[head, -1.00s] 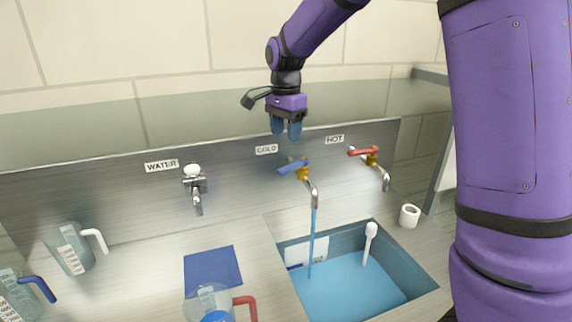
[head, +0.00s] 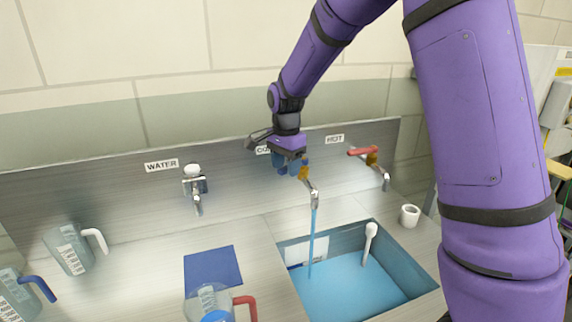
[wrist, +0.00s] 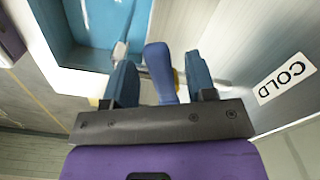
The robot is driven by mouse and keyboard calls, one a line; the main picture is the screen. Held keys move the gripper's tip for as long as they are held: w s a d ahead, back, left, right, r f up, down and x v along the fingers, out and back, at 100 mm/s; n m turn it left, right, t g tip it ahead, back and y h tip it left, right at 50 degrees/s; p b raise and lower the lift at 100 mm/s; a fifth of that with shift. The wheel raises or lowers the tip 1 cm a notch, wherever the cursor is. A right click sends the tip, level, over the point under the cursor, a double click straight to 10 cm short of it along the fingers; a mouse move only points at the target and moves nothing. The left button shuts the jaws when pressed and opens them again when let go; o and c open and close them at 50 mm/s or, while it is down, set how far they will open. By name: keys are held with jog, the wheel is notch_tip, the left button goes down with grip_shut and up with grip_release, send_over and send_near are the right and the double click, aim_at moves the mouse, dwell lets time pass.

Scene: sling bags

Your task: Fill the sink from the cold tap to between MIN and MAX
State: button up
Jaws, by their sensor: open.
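The cold tap has a blue lever, which shows in the wrist view (wrist: 160,70), and a brass and steel spout (head: 313,193). Blue-tinted water (head: 312,240) runs from it into the sink (head: 412,270), where water covers the bottom. A pale level plate (head: 308,250) is on the sink's back wall; its marks are too small to read. My gripper (head: 290,165) is open at the cold tap, its two blue fingers on either side of the lever. In the head view the gripper hides the lever. I cannot tell whether the fingers touch it.
The hot tap with a red lever (head: 362,151) is to the right. The water tap (head: 194,182) is to the left. A white cup (head: 410,215) stands right of the sink.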

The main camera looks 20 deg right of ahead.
grip_shut()
jog(key=shift+w+a+m, duration=0.15)
jog(key=shift+w+m, duration=0.6)
jog(key=shift+m, duration=0.5)
jog(key=shift+w+a+m, duration=0.15)
jog(key=shift+w+m, duration=0.6)
jog(key=shift+m, duration=0.5)
grip_release()
notch_tip(320, 180, up, 11)
jog(key=shift+f, duration=0.1)
